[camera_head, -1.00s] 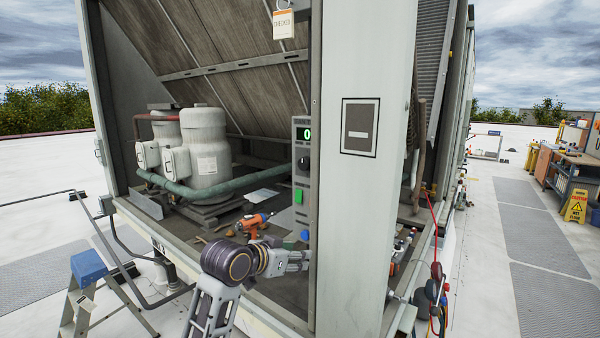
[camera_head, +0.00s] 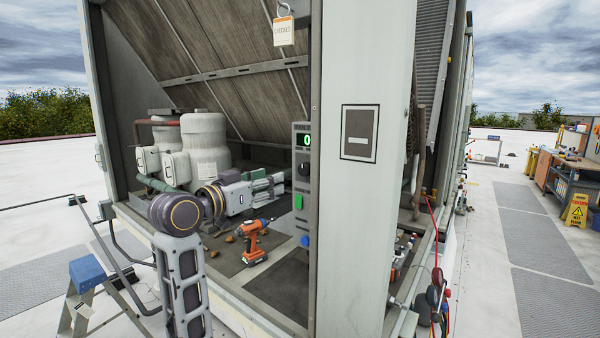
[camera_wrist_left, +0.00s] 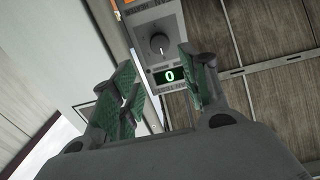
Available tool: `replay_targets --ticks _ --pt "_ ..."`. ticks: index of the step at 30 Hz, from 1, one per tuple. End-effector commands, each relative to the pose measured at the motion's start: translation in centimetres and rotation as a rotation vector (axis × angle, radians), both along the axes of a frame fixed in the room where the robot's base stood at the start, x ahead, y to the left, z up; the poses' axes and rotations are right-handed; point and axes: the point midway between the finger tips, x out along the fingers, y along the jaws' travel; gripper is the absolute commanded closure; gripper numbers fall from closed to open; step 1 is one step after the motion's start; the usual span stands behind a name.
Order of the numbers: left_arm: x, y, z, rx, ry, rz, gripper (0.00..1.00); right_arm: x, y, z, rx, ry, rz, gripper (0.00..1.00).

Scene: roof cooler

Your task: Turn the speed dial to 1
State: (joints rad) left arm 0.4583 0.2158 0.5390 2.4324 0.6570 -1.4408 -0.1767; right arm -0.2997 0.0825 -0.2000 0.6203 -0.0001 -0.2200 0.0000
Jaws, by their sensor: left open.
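The speed dial (camera_wrist_left: 159,43) is a dark round knob with a pale pointer mark, on a narrow grey control panel (camera_head: 301,215). A green display (camera_wrist_left: 170,76) beside the dial reads 0; it also shows lit near the panel's top in the head view (camera_head: 307,140). In the head view the dial (camera_head: 304,170) is partly hard to make out. My left gripper (camera_head: 284,181) points right at the panel, close to the dial. In the left wrist view its green-padded fingers (camera_wrist_left: 157,80) are spread, with the dial beyond them and nothing between. My right gripper is not in view.
A green switch (camera_head: 299,202) and a blue button (camera_head: 305,241) sit lower on the panel. An orange drill (camera_head: 250,243) stands on the unit's floor below my left arm. A pale cabinet post (camera_head: 365,220) is right of the panel. Compressor tanks (camera_head: 206,140) stand behind.

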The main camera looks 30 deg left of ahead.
Motion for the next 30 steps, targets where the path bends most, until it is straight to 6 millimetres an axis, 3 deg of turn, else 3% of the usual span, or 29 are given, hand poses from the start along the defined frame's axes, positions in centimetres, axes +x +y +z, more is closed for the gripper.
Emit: replay_targets --ticks 14,30 --pt "1.3 -0.1 0.0 -0.001 0.002 -0.001 0.55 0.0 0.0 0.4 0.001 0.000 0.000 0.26" --pt "8.0 -0.7 0.1 -0.003 0.002 -0.001 0.55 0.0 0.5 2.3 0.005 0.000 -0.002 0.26"
